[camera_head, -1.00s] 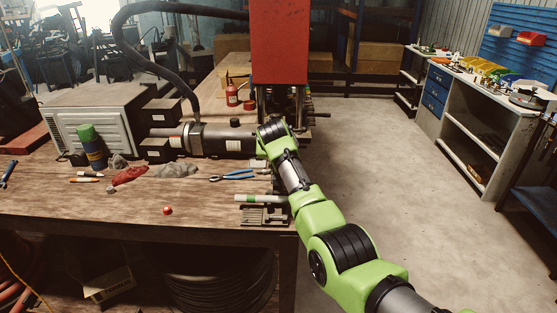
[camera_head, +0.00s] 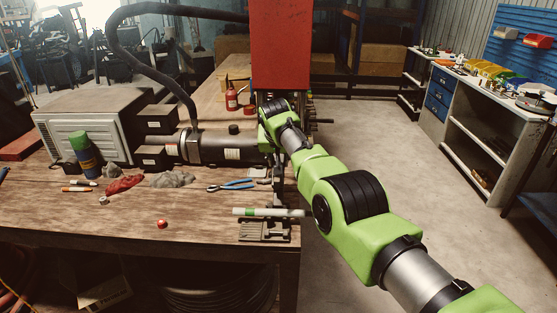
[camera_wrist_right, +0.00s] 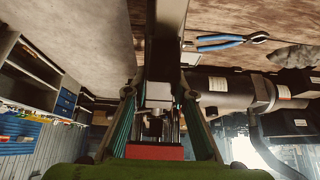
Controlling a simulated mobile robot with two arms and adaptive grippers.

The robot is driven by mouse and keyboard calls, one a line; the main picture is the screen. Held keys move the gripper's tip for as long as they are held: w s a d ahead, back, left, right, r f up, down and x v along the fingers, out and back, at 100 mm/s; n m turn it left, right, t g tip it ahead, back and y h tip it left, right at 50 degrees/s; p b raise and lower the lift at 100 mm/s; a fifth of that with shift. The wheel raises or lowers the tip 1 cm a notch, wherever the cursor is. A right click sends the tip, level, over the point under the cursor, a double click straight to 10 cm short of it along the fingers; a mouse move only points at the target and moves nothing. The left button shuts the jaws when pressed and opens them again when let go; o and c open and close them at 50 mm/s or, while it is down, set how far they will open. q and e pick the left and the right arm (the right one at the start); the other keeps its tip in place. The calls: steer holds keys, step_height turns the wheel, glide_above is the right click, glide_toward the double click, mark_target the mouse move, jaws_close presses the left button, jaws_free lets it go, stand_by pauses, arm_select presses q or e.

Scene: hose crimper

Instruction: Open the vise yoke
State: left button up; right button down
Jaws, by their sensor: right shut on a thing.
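The hydraulic machine stands at the table's right edge, with a dark cylinder (camera_head: 215,148) lying to the left and a red box (camera_head: 279,42) above. My right arm reaches to its right end, and my wrist covers that area in the head view. In the right wrist view my right gripper (camera_wrist_right: 158,95) has its fingers on both sides of a grey metal bar (camera_wrist_right: 162,45), which appears to be the vise yoke, and is shut on it. The exact contact is dark and hard to see. The cylinder also shows in the wrist view (camera_wrist_right: 225,92). My left gripper is not in view.
A white-green hose (camera_head: 275,212) lies over a metal fixture (camera_head: 264,232) at the table's front right corner. Blue pliers (camera_head: 232,185), a red cloth (camera_head: 125,184) and a green-capped can (camera_head: 82,150) lie or stand on the table (camera_head: 200,215). The floor at right is clear.

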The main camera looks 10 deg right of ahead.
steer(key=shift+f, duration=0.1)
stand_by(0.3)
steer(key=c, duration=1.7)
jaws_free()
steer(key=shift+w+d+f, duration=0.1)
steer(key=shift+w, duration=0.1)
steer(key=shift+s, duration=0.1)
steer(key=shift+v, duration=0.95)
steer(key=v, duration=1)
